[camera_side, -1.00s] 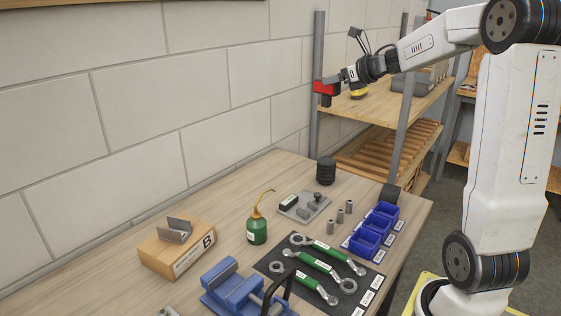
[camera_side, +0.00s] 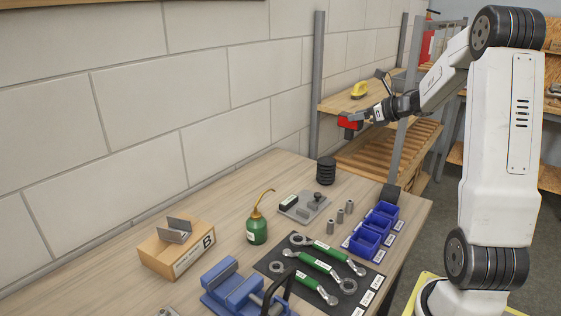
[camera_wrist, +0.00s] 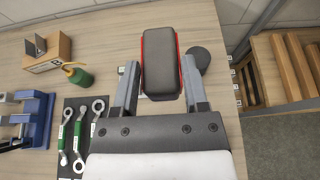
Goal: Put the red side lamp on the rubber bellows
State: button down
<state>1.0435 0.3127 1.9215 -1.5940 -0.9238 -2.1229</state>
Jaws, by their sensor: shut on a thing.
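The red side lamp (camera_side: 348,122) is held in the air, up and to the right of the rubber bellows (camera_side: 326,171) in the side view. My gripper (camera_side: 360,119) is shut on it. In the wrist view the lamp (camera_wrist: 160,63) shows a dark grey back with a red edge, between the two fingers of my gripper (camera_wrist: 160,72). The bellows is a black ribbed cylinder standing upright at the back of the workbench, with nothing on top. In the wrist view the bellows (camera_wrist: 199,59) is a dark disc just right of the lamp, partly hidden by the right finger.
A green oil can (camera_side: 257,230), a grey fixture plate (camera_side: 305,206), blue bins (camera_side: 378,226) and a mat with wrenches (camera_side: 320,268) stand on the bench (camera_side: 110,265). A wooden shelf rack (camera_side: 385,150) stands behind. A wall runs along the left.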

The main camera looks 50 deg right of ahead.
jog(key=shift+f, duration=0.4)
jog(key=shift+w, duration=0.1)
jog(key=w+d+f, duration=0.8)
jog(key=w+f, duration=0.1)
jog(key=w, duration=0.1)
jog(key=shift+w+f, duration=0.15)
jog(key=shift+w, duration=0.2)
jog(key=shift+w+d+f, duration=0.1)
jog(key=shift+f, duration=0.85)
jog(key=shift+w+d+f, duration=0.1)
jog(key=shift+f, duration=0.8)
